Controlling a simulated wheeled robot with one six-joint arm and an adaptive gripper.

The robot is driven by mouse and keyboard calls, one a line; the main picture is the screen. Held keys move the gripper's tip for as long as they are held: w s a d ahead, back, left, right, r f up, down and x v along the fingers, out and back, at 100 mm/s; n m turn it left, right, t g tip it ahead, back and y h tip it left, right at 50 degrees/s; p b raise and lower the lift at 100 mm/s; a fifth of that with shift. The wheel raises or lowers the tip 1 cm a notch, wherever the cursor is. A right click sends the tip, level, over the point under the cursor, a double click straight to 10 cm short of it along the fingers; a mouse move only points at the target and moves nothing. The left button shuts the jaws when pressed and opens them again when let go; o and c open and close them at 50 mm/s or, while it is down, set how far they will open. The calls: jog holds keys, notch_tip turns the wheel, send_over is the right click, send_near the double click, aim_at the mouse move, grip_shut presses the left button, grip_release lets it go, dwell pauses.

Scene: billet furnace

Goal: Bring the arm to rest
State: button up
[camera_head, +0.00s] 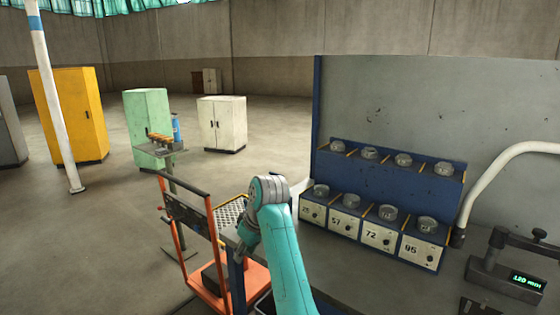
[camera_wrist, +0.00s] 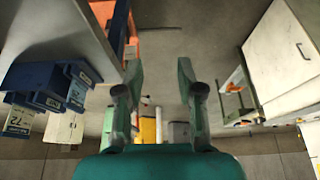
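My gripper (camera_wrist: 160,75) shows in the wrist view with its two fingers well apart and nothing between them. In the head view my teal arm rises from the bottom, and my gripper (camera_head: 244,240) hangs at its grey wrist beside the workbench's left edge. The gripper is partly hidden there by the arm. It is above or in front of the orange cart (camera_head: 205,265); I cannot tell how much room lies between them.
The workbench (camera_head: 350,270) carries a blue rack (camera_head: 385,180) with numbered bins and grey round pieces, and a device (camera_head: 505,270) with a green display. A white cabinet (camera_head: 222,123), a green cabinet (camera_head: 147,128) and a yellow cabinet (camera_head: 75,115) stand behind on open floor.

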jog(key=s+d+f+m+t, duration=0.1)
jog(key=s+d+f, duration=0.25)
jog(key=f, duration=0.75)
jog(key=s+d+f+m+t, duration=0.2)
jog(key=d+f, duration=0.2)
jog(key=f, duration=0.7)
jog(key=s+d+f+m+t+h, duration=0.1)
jog(key=s+d+f+t, duration=0.1)
jog(key=s+d+f, duration=0.45)
jog(key=s+d+f+m+t, duration=0.1)
jog(key=s+d+f+m, duration=0.15)
jog(key=s+f, duration=0.65)
jog(key=s+d+r+m+t, duration=0.1)
jog(key=s+d+r, duration=0.15)
jog(key=s, duration=0.55)
jog(key=s+d+r+t+h, duration=0.1)
jog(key=s+d, duration=0.2)
jog(key=s, duration=0.4)
jog(key=s+d+r+m+t, duration=0.1)
jog(key=s+d, duration=0.2)
jog(key=s, duration=0.5)
jog(key=s+d+r+m+t+h, duration=0.1)
jog(key=s+d+r+t, duration=0.1)
jog(key=s+r, duration=1.5)
jog(key=shift+d+r+m+t+h, duration=0.3)
jog(key=shift+d+r+m+t, duration=0.05)
jog(key=shift+r+t, duration=0.2)
